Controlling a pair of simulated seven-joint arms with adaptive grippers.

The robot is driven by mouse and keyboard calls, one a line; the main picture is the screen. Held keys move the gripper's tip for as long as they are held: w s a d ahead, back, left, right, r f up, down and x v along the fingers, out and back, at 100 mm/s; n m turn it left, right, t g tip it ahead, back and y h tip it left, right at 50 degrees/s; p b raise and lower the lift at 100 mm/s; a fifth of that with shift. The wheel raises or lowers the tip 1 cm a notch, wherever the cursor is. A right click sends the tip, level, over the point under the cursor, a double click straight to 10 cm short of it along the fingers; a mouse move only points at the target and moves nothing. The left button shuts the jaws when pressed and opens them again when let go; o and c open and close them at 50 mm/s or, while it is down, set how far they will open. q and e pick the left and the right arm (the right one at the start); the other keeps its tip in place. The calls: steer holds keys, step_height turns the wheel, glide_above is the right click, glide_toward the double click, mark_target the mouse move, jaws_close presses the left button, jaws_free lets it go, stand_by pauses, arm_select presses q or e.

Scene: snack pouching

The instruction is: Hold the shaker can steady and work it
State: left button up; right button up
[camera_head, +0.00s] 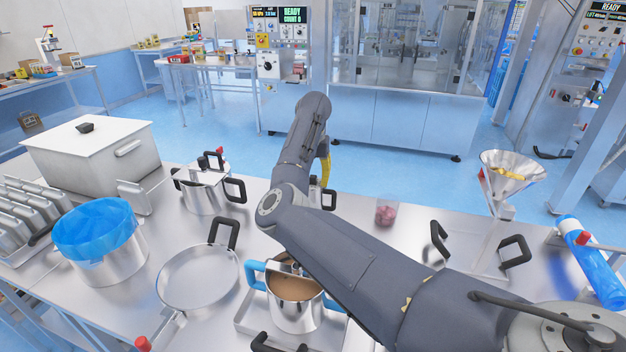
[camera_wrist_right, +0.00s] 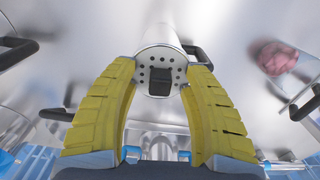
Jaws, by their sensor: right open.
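The shaker can (camera_wrist_right: 158,36) shows in the right wrist view as a pale metal cylinder. Its end has dark holes and a black part in the middle. My right gripper (camera_head: 325,168) is open, with its yellow ribbed fingers on either side of the can's near end. I cannot tell whether either finger touches it. In the head view my right arm crosses the middle of the table, and the can is hidden or too small to make out there. My left gripper is not in view.
A pot of brown contents with blue handles (camera_head: 294,300) stands below my right arm. A lidded pot (camera_head: 205,196), a blue-lined bucket (camera_head: 113,262) and a white box (camera_head: 88,155) stand left.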

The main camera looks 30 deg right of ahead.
jaws_close()
steer(key=shift+c, duration=0.4)
jaws_free()
stand_by(0.4)
steer(key=shift+r, duration=0.1)
step_height(320, 180, up, 12)
stand_by(0.5)
stand_by(0.4)
